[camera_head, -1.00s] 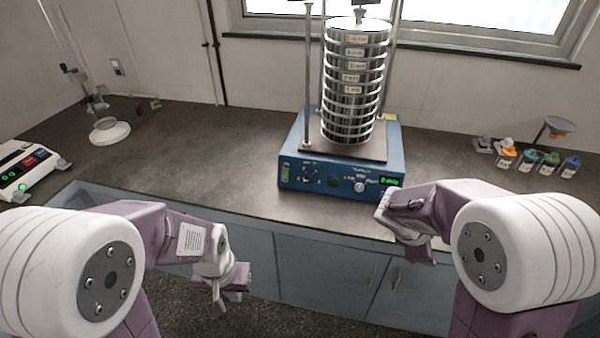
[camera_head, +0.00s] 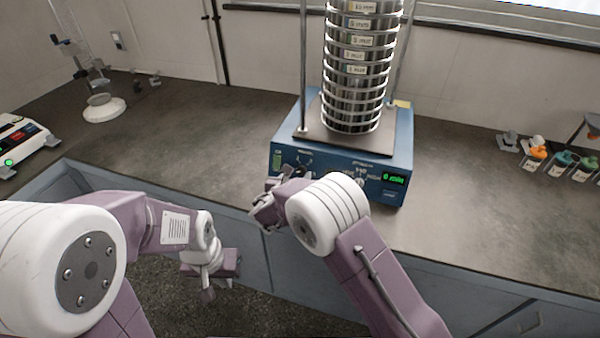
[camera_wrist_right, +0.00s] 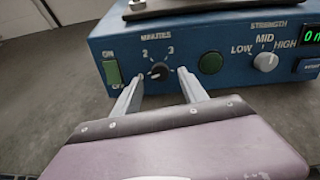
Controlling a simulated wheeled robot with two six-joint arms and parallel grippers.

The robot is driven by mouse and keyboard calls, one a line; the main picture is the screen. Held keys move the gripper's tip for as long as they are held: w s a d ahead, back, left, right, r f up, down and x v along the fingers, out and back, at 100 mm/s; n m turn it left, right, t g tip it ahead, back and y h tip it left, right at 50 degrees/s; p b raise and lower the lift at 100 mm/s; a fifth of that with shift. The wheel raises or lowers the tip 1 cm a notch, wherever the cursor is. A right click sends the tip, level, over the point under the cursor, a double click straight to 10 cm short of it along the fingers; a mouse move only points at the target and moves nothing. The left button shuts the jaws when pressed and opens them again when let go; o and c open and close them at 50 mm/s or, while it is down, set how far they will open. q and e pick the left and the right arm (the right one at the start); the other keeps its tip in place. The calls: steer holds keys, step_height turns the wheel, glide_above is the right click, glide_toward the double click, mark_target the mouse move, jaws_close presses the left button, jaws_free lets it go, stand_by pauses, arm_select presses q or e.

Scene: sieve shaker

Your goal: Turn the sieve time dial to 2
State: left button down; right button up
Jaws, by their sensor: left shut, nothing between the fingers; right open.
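The blue sieve shaker (camera_head: 397,150) stands on the bench with its panel facing me. In the right wrist view its black time dial (camera_wrist_right: 159,72), under the word MINUTES, has a 2 to the upper left and a 3 to the upper right; I cannot tell surely where its pointer stands. My right gripper (camera_wrist_right: 160,78) is open, its fingertips on either side of the dial, with contact unclear. In the head view my right gripper (camera_head: 270,195) is at the panel's left part, and the arm hides some of the panel. My left gripper (camera_head: 208,278) is shut and empty, low before the bench.
A green ON/OFF switch (camera_wrist_right: 112,72) is left of the dial; a green button (camera_wrist_right: 211,62) and a strength knob (camera_wrist_right: 265,61) are to its right. A sieve stack (camera_head: 355,75) tops the shaker. A scale (camera_head: 25,140) and bottles (camera_head: 560,162) stand far aside.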

mark_target(302, 171)
steer(key=x, duration=0.2)
steer(key=shift+w, duration=0.25)
steer(key=shift+w+d+f, duration=0.25)
steer(key=shift+w, duration=0.2)
steer(key=shift+s, duration=0.1)
jaws_close()
steer(key=shift+f+m+b, duration=0.2)
steer(key=shift+m+b, duration=0.1)
steer(key=shift+b, duration=0.5)
steer(key=m+b, duration=1.1)
steer(key=b, duration=0.7)
steer(key=shift+f+t+b, duration=0.15)
steer(key=shift+t+b, duration=0.15)
steer(key=shift+t, duration=0.1)
steer(key=shift+m+b, duration=1.05)
steer(key=shift+m, duration=0.05)
steer(key=shift+r, duration=0.25)
